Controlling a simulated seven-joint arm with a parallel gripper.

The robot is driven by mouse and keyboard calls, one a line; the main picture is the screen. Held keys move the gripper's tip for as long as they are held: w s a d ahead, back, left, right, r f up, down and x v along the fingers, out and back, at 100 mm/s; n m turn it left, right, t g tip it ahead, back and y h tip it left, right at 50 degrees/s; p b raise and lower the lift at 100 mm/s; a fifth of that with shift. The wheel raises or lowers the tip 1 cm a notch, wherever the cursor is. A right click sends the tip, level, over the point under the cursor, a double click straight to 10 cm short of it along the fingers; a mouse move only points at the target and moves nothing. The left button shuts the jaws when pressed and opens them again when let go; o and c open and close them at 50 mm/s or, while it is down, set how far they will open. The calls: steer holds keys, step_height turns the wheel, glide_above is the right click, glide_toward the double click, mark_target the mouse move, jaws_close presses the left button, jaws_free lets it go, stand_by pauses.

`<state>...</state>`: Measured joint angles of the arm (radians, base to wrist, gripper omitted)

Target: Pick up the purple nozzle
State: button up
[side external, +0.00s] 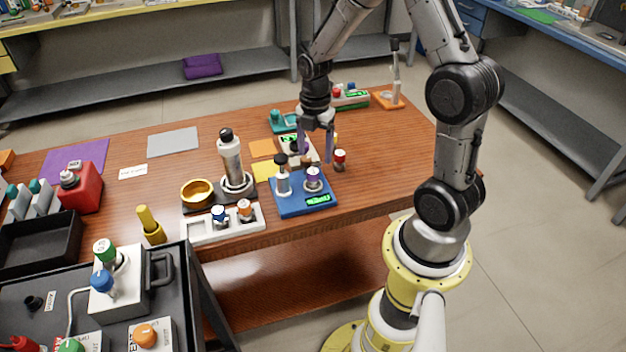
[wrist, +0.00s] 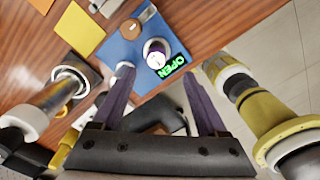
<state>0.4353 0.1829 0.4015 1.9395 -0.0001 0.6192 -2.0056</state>
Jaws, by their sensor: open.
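The purple nozzle (side external: 313,174) is a short white-and-purple piece standing on a blue base (side external: 290,208) with a small green-lit display. In the wrist view the nozzle (wrist: 157,48) shows from above, beside a display reading OPEN (wrist: 172,66). My gripper (side external: 315,155) is above and a little behind the nozzle in the side view. In the wrist view my gripper (wrist: 156,74) has its two purple fingers spread, and the nozzle lies beyond and between the fingertips. The jaws are open, with nothing between them.
A grey dispenser with a black top (side external: 283,178) stands on the same base, left of the nozzle. A red piece with a dark top (side external: 339,161) is close on the right. A tall grey bottle (side external: 231,160) and a gold bowl (side external: 197,193) are to the left.

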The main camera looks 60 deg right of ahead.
mark_target(313, 171)
steer(key=shift+w+d+f, duration=0.1)
steer(key=shift+w+f, duration=0.05)
steer(key=shift+f, duration=1.8)
steer(key=shift+w+f, duration=0.15)
steer(key=shift+f, duration=1.8)
jaws_close()
